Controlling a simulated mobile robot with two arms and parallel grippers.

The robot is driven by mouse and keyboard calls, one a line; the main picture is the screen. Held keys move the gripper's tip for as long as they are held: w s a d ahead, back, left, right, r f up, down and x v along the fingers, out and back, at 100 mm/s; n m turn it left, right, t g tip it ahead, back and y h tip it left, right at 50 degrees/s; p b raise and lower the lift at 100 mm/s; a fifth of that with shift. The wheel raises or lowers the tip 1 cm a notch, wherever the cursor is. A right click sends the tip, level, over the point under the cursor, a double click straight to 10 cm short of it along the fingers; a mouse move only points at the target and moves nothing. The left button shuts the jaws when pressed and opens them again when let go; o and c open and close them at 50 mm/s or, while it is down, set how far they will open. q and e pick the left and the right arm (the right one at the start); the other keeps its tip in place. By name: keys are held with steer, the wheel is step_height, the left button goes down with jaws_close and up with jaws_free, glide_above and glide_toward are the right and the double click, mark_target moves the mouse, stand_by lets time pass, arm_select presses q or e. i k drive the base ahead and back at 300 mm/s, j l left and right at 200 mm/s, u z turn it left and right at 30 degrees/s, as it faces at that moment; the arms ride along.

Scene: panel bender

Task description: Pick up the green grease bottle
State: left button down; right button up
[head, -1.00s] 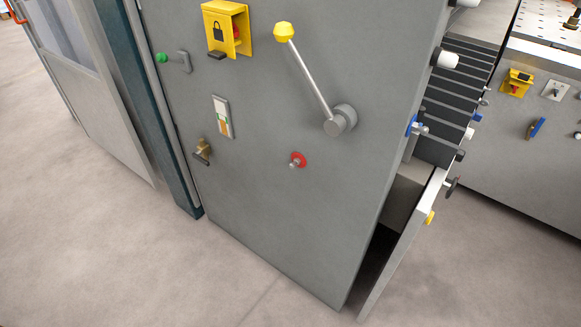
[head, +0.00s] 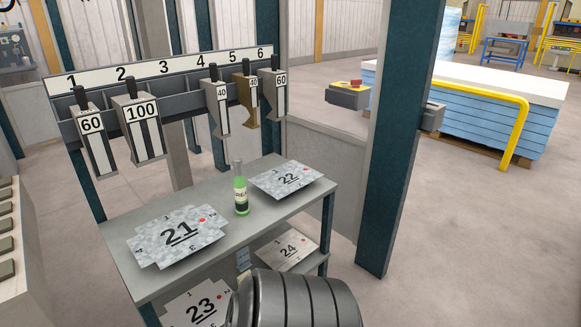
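The green grease bottle (head: 241,194) stands upright on the top shelf of a grey table (head: 148,285). It has a pale label, a dark lower part and a narrow grey top. It stands between the plate marked 21 (head: 180,235) on its left and the plate marked 22 (head: 286,178) on its right. Neither of my grippers shows in the head view, so nothing is seen touching the bottle.
Tools marked 60 (head: 91,140) and 100 (head: 143,130), among others, hang on a numbered rack behind the table. Plates 23 (head: 200,306) and 24 (head: 288,250) lie on the lower shelf. A dark post (head: 398,150) stands right of the table.

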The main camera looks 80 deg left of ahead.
mark_target(242, 209)
steer(key=u, duration=3.1)
